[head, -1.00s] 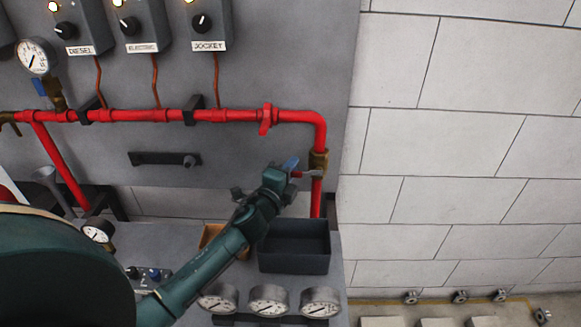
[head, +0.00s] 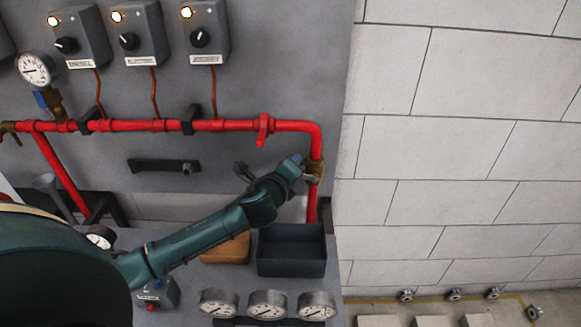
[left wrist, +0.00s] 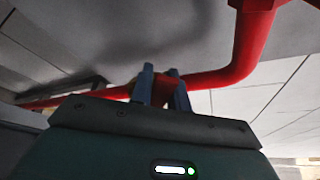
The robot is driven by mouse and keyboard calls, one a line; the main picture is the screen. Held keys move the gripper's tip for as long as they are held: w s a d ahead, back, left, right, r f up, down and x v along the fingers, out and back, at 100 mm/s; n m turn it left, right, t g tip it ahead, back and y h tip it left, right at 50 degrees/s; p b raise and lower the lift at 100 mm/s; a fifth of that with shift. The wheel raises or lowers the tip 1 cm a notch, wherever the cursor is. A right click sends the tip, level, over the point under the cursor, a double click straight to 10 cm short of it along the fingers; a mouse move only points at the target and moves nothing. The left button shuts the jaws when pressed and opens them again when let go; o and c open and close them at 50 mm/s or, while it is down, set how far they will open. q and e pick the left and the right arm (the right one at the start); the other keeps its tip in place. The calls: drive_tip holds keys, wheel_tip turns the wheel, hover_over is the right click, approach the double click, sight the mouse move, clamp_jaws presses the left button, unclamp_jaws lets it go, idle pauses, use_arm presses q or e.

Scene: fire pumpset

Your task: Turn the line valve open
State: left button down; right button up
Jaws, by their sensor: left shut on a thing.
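The line valve (head: 316,168) is a brass body on the red vertical pipe below the elbow at the right end of the red line. Its lever shows as a short grey piece beside the brass body, mostly hidden by my gripper. My left gripper (head: 298,161) reaches up from the lower left to the valve. In the left wrist view, its two blue-grey fingers (left wrist: 162,88) are shut around a reddish piece, which appears to be the valve's handle. The exact lever angle is hard to tell. My right gripper is not in view.
Above are boxes with knobs and lit lamps, including the jockey box (head: 204,35). A red fitting (head: 263,128) sits on the horizontal pipe. Below are a dark open tray (head: 291,268), a brown block (head: 228,250) and several gauges (head: 268,305). The white block wall is right.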

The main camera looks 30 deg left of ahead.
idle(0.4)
use_arm(q)
drive_tip(key=c, duration=1.3)
unclamp_jaws()
drive_tip(key=shift+c, duration=0.2)
drive_tip(key=b+v, duration=0.1)
drive_tip(key=v, duration=1.2)
drive_tip(key=shift+c, duration=0.3)
